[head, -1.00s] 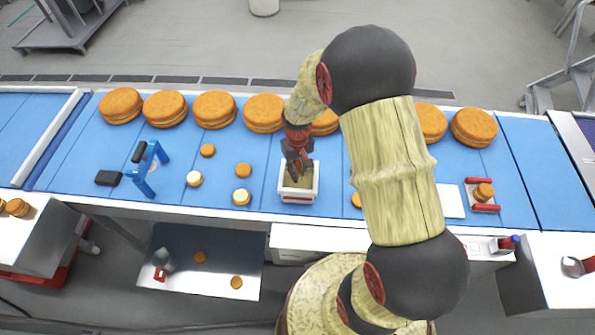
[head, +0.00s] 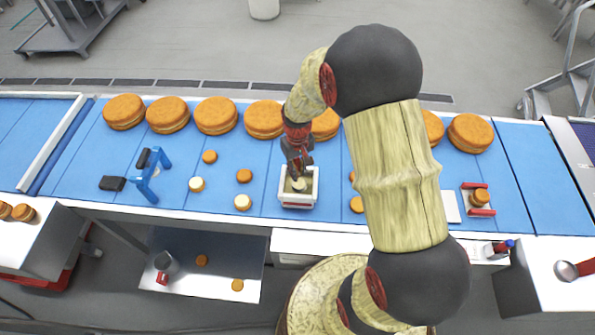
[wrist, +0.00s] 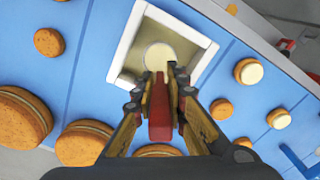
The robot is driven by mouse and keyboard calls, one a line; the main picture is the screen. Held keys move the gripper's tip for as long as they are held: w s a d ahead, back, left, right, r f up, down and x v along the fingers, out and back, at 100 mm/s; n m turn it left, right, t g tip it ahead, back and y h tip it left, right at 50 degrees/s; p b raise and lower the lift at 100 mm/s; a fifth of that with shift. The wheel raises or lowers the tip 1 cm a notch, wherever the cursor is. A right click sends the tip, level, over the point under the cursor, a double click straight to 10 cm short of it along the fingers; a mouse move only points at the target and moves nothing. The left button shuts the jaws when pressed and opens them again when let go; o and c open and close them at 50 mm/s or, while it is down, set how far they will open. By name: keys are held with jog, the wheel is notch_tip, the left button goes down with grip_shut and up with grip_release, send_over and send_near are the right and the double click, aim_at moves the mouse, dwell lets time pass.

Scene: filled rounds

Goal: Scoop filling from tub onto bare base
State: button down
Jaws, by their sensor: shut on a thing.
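My gripper (head: 298,160) points down over the white square tub (head: 284,200) and is shut on the red handle of a scoop (wrist: 160,110). In the wrist view a pale cream round (wrist: 159,56) shows at the scoop's end, inside the tub's walls (wrist: 128,35); it looks like filling in the bowl. Bare small brown bases lie on the blue belt: two left of the tub, one nearer (head: 244,176) and one farther (head: 210,156), and one to its right (head: 357,204). Two small rounds have pale tops (head: 196,184) (head: 243,202).
Large filled rounds (head: 216,115) line the belt's far side. A blue frame (head: 152,177) stands at left. A red-railed holder (head: 478,210) with small stacked rounds is at right. A metal tray (head: 215,285) lies below the front edge. My arm hides part of the belt.

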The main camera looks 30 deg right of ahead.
aim_at(298, 159)
jog(key=shift+r+p, duration=1.8)
jog(key=shift+r, duration=1.3)
